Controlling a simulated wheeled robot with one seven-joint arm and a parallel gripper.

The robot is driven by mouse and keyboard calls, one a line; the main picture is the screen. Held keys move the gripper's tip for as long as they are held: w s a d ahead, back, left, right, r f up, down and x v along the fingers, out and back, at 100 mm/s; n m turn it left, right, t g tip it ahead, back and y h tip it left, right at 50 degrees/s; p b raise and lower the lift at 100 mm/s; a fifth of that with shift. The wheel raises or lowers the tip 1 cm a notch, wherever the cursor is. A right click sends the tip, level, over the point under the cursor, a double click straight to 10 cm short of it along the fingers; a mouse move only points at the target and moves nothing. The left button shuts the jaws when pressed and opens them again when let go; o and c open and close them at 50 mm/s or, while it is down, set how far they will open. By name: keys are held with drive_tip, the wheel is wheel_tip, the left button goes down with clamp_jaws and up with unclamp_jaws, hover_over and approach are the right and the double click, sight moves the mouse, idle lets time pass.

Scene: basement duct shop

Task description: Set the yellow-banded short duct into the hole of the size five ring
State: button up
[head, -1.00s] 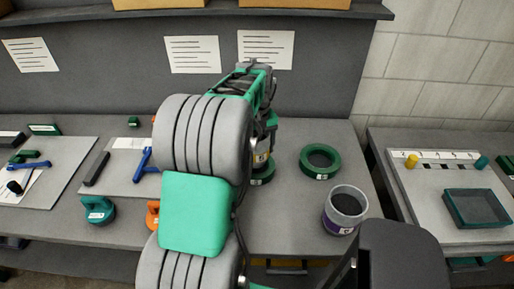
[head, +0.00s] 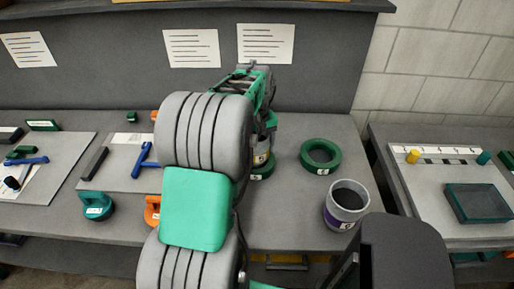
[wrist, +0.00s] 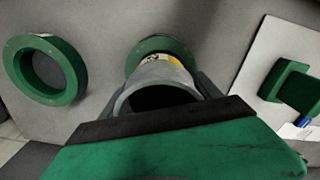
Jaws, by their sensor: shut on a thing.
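The grey short duct with a yellow band (wrist: 176,61) is held upright by my gripper (wrist: 166,88), whose fingers are on its two sides. In the head view my gripper (head: 268,128) is partly hidden by my own arm, and the yellow-banded duct (head: 260,158) shows below it. A green ring (head: 262,171) lies directly under the duct; the wrist view also shows this ring (wrist: 140,53) around the duct's far end. I cannot tell whether the duct's lower end is in the hole or just above it. The ring's size label is too small to read.
A second green ring (head: 307,163) lies empty to the right, also in the wrist view (wrist: 18,72). A purple-banded duct (head: 346,222) stands near the front edge. Teal (head: 97,207) and orange tools are at left. A side table with a dark green tray (head: 452,208) is at right.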

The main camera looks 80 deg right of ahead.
drive_tip(key=shift+f+b, duration=0.35)
drive_tip(key=shift+f, duration=0.35)
drive_tip(key=shift+f, duration=0.1)
drive_tip(key=o, duration=1.7)
wheel_tip(320, 180, up, 8)
drive_tip(key=shift+f+b, duration=0.1)
drive_tip(key=shift+b, duration=0.2)
